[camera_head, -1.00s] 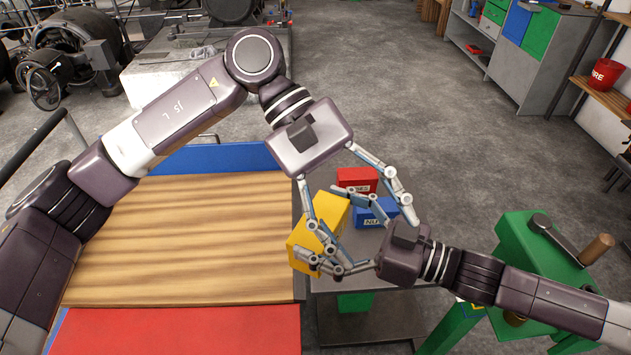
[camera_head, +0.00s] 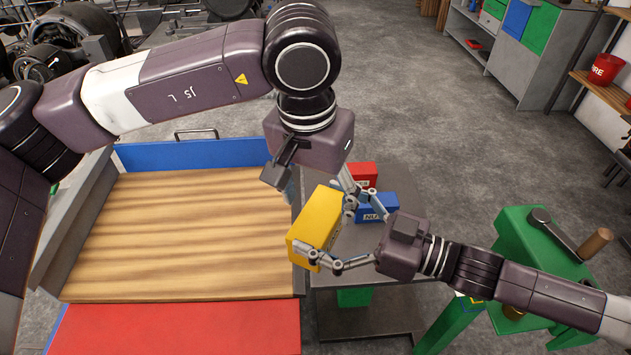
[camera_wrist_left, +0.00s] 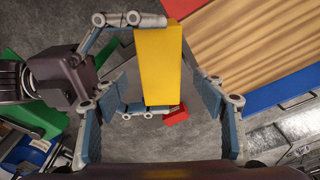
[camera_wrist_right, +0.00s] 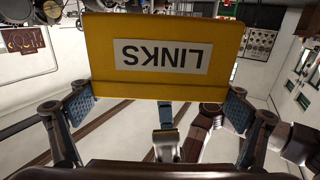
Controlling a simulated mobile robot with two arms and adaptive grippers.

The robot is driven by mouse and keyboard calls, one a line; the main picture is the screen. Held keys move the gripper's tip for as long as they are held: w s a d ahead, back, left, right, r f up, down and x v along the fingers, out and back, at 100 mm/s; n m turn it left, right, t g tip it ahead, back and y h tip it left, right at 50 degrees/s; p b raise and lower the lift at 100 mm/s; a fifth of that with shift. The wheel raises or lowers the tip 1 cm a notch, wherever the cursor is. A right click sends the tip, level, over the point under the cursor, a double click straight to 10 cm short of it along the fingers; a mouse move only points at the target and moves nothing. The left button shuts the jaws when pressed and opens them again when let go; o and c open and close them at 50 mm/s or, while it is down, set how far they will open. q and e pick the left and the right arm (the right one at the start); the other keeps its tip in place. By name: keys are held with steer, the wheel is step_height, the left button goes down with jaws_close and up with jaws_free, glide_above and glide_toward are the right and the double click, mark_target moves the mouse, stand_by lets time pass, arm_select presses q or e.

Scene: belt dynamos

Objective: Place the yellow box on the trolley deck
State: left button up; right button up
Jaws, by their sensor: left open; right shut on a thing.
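The yellow box (camera_head: 317,222) is held tilted above the gap between the trolley and the small grey table. My right gripper (camera_head: 343,237) is shut on it. The right wrist view shows the box (camera_wrist_right: 250,8) between the fingers, with an upside-down LINKS label. In the left wrist view the box (camera_wrist_left: 160,65) stands ahead of the spread left fingers (camera_wrist_left: 160,112). The wooden trolley deck (camera_head: 180,230) is bare, left of the box.
A blue panel (camera_head: 190,154) borders the deck's far side and a red panel (camera_head: 180,330) its near side. A red box (camera_head: 362,172) and a blue box (camera_head: 378,208) sit on the grey table (camera_head: 350,245). A green stand (camera_head: 530,250) with a crank is at right.

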mark_target(319, 216)
arm_select(q)
steer(key=f, duration=0.4)
steer(key=w+f, duration=0.1)
steer(key=f, duration=0.1)
steer(key=shift+d+f, duration=0.25)
steer(key=shift+f, duration=0.05)
arm_select(e)
steer(key=shift+r, duration=0.15)
arm_select(q)
steer(key=shift+s, duration=0.1)
steer(key=c, duration=1.7)
steer(key=shift+r, duration=0.1)
jaws_close()
arm_select(e)
steer(key=o, duration=1.4)
